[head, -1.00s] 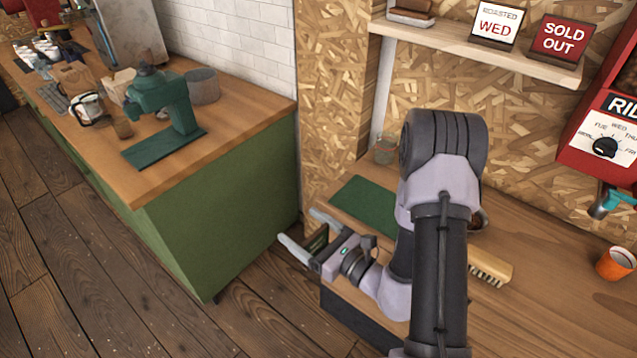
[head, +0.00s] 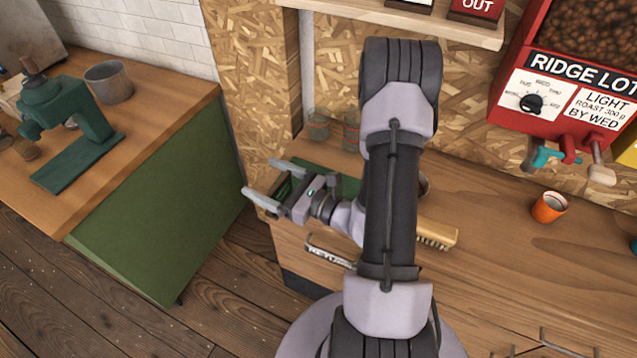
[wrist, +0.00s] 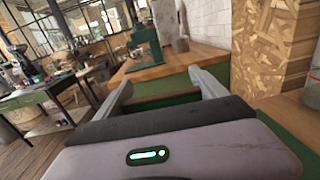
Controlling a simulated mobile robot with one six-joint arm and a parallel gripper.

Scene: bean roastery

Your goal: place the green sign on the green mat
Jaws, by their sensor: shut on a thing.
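My gripper (head: 258,178) is shut on the green sign (head: 285,189), whose dark green face shows between the two fingers in the head view. In the wrist view the sign (wrist: 166,98) spans the gap between the fingers, with a brown edge along its top. The green mat (head: 349,186) lies on the wooden counter behind my gripper and wrist, which hide part of it. In the picture the gripper overlaps the mat's left end. I cannot tell how high the sign is above the counter.
Two glass jars (head: 352,131) stand behind the mat by the wall. A brush (head: 437,234) lies right of my arm, and an orange cup (head: 549,207) stands farther right, below a red dispenser (head: 570,85). A green-sided counter (head: 165,225) stands left across a floor gap.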

